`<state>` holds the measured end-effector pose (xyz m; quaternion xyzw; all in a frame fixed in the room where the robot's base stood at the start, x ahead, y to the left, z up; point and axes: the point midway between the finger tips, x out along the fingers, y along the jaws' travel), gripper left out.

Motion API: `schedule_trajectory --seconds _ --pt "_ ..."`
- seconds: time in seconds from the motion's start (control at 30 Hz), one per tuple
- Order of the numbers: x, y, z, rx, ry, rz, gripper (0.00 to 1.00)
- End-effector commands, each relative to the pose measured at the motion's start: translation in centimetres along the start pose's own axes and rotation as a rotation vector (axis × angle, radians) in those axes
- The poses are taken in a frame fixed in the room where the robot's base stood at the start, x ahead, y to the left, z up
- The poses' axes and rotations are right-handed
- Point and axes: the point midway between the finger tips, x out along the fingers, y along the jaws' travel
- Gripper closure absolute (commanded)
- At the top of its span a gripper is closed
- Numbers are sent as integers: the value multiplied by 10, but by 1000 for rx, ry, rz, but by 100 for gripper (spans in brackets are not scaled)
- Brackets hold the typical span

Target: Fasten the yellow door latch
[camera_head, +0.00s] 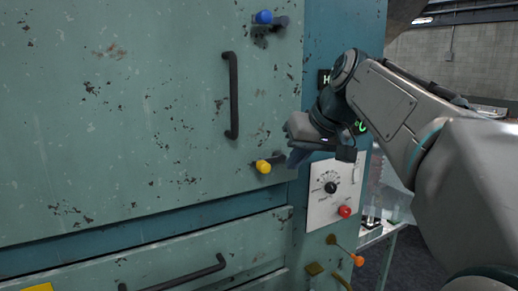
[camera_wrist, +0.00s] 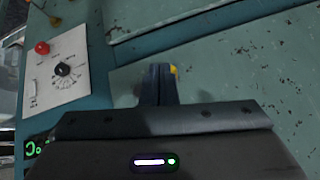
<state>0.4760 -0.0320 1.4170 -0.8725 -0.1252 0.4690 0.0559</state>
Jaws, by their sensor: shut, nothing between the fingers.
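The yellow door latch (camera_head: 263,166) is a round yellow knob on a short dark piece, near the lower right corner of the large green door (camera_head: 150,110). My gripper (camera_head: 296,158) is shut and empty, just right of the knob, close to the door's right edge. In the wrist view the shut fingertips (camera_wrist: 158,72) partly hide the yellow knob (camera_wrist: 173,69), which peeks out at their right. I cannot tell whether the fingers touch the latch.
A blue-knobbed latch (camera_head: 264,17) is near the door's top right. A black handle (camera_head: 232,95) stands left of my gripper. An orange-knobbed lever (camera_head: 357,260) sits lower.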

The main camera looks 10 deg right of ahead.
Motion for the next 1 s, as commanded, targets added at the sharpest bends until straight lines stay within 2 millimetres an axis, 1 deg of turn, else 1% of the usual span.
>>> schedule_trajectory --seconds 0.03,0.1,0.2,0.3,0.43,0.77,0.87,0.97,1.0 --pt "-12 -1 -21 -23 24 -5 100" --pt "-26 -3 -42 -56 52 -13 100" --pt "-42 -7 -64 -102 82 -21 100" --pt "-52 -11 -77 -136 101 -23 100" --pt "-58 -14 -85 -159 114 -24 100" --pt "-59 -15 -86 -162 116 -25 100" --pt "-56 -15 -86 -162 115 -25 100" --pt "-46 -15 -87 -162 113 -26 100" --pt "-39 -16 -87 -162 113 -27 100"
